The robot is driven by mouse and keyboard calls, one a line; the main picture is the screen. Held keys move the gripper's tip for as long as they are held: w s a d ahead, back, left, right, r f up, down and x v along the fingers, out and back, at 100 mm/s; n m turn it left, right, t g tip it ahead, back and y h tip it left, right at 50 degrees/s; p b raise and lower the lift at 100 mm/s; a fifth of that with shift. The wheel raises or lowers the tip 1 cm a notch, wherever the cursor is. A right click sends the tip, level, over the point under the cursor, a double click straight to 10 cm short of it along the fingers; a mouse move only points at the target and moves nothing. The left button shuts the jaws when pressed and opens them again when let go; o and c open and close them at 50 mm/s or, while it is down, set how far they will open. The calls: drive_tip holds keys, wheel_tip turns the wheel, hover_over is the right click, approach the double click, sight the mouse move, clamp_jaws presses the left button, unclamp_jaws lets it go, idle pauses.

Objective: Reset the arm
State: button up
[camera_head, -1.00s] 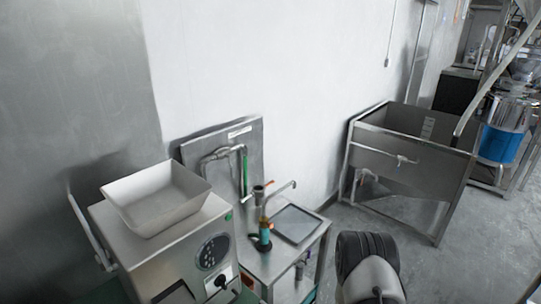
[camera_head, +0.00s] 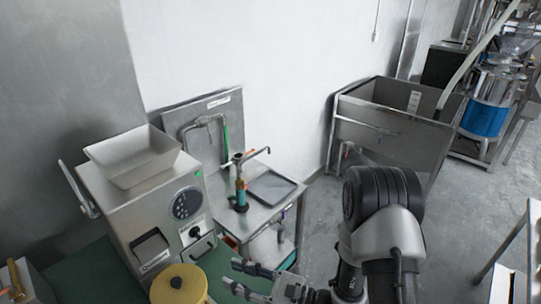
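My arm rises from the bottom right of the head view, with its thick black joint in front of the floor. My gripper (camera_head: 243,277) shows at the bottom centre, pointing left. Its two fingers are spread apart with nothing between them. It is just right of a yellow round lid (camera_head: 179,284), with a small gap between them in the picture. The bean grinder (camera_head: 160,205) stands at the left, with a white hopper (camera_head: 134,157) on top and a dark outlet opening on its front.
The grinder stands on a green surface (camera_head: 92,276). Behind is a metal sink table (camera_head: 272,187) with a tap. A large steel basin (camera_head: 392,135) stands further back. A wooden-handled item (camera_head: 17,278) is at the bottom left.

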drive_tip(key=s+d+r+n+g+h, duration=0.1)
drive_tip(key=s+r+n+g+h, duration=0.2)
drive_tip(key=s+r+n+g, duration=0.35)
drive_tip(key=s+r+n+g+h, duration=0.3)
drive_tip(key=s+n+g, duration=0.1)
drive_tip(key=s+n, duration=0.4)
drive_tip(key=s+d+r+n+t+h+b, duration=0.1)
drive_tip(key=d+t+h, duration=0.3)
drive_tip(key=d, duration=0.6)
drive_tip(key=s+d+r+n+t+h, duration=0.1)
drive_tip(key=d+r+n+t+h, duration=0.2)
drive_tip(key=d+h, duration=0.5)
drive_tip(key=shift+s+d+r+n+t+b, duration=0.4)
drive_tip(key=shift+d+n+t, duration=0.45)
drive_tip(key=shift+d+t, duration=0.3)
drive_tip(key=shift+w, duration=0.15)
